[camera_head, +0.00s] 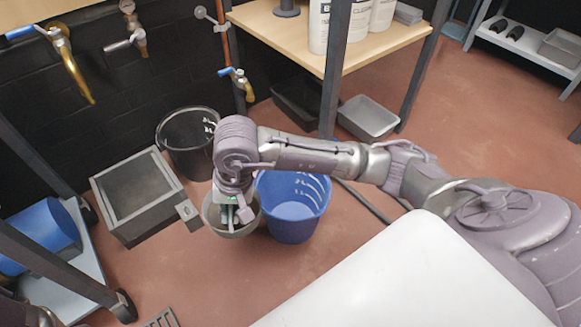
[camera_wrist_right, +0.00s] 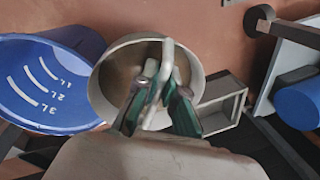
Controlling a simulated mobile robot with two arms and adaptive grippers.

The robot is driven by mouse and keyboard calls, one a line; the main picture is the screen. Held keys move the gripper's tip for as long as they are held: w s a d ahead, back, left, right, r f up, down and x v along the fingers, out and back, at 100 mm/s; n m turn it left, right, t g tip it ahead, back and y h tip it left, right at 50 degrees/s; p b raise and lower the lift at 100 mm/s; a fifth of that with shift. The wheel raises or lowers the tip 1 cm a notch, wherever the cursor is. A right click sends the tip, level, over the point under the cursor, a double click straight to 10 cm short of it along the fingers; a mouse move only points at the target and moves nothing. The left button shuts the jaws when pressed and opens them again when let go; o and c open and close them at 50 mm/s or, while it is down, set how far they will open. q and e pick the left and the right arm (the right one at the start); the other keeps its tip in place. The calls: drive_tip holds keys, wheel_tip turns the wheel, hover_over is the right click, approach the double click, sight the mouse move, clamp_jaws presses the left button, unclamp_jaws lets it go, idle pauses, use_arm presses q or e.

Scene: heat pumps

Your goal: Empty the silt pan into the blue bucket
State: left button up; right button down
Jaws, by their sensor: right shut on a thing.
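The silt pan (camera_head: 213,222) is a round grey-beige vessel, in front of my right wrist in the head view. My right gripper (camera_head: 232,212) points down into its mouth and is shut on its bar-like handle. In the right wrist view the fingers (camera_wrist_right: 160,88) close on the handle across the pan (camera_wrist_right: 98,92). The pan looks upright; its inside is brownish, but I cannot tell how much silt it holds. The blue bucket (camera_head: 292,222) stands on the floor just right of the pan, open and marked in litres. It also shows at left in the wrist view (camera_wrist_right: 45,85). My left gripper is not seen.
A grey box-shaped tank (camera_head: 150,232) stands left of the pan, and a black bucket (camera_head: 172,150) behind it. A grey tray (camera_head: 368,118) lies under the wooden bench (camera_head: 385,44). A low trolley (camera_head: 60,285) with a blue container is at far left.

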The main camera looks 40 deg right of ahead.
drive_tip(key=shift+d+r, duration=0.1)
drive_tip(key=shift+d+r+y, duration=0.25)
drive_tip(key=shift+d+y, duration=0.25)
drive_tip(key=shift+d+r+y, duration=0.4)
drive_tip(key=shift+d+y, duration=0.15)
drive_tip(key=shift+d, duration=0.05)
drive_tip(key=shift+d+r+y, duration=0.4)
drive_tip(key=shift+d+y, duration=0.15)
drive_tip(key=shift+d+r+y+b, duration=0.2)
drive_tip(key=shift+d+y+b, duration=0.1)
drive_tip(key=shift+d+y, duration=0.2)
drive_tip(key=shift+w+d+f+y+b, duration=0.1)
drive_tip(key=shift+d+f+y+b, duration=0.15)
drive_tip(key=shift+d+y+b, duration=0.75)
drive_tip(key=shift+w+d+f+y+b, duration=0.1)
drive_tip(key=shift+d+f+y+b, duration=0.3)
drive_tip(key=shift+d+y, duration=0.6)
drive_tip(key=shift+d+r+m+y, duration=0.15)
drive_tip(key=shift+d+r+y, duration=0.2)
drive_tip(key=shift+d, duration=0.1)
drive_tip(key=shift+d+r+m+y, duration=0.15)
drive_tip(key=shift+d+r+y, duration=0.05)
drive_tip(key=shift+d+y, duration=0.2)
idle(0.7)
drive_tip(key=shift+d+f+y, duration=0.45)
drive_tip(key=shift+d+y, duration=0.15)
drive_tip(key=shift+y, duration=0.25)
idle(0.6)
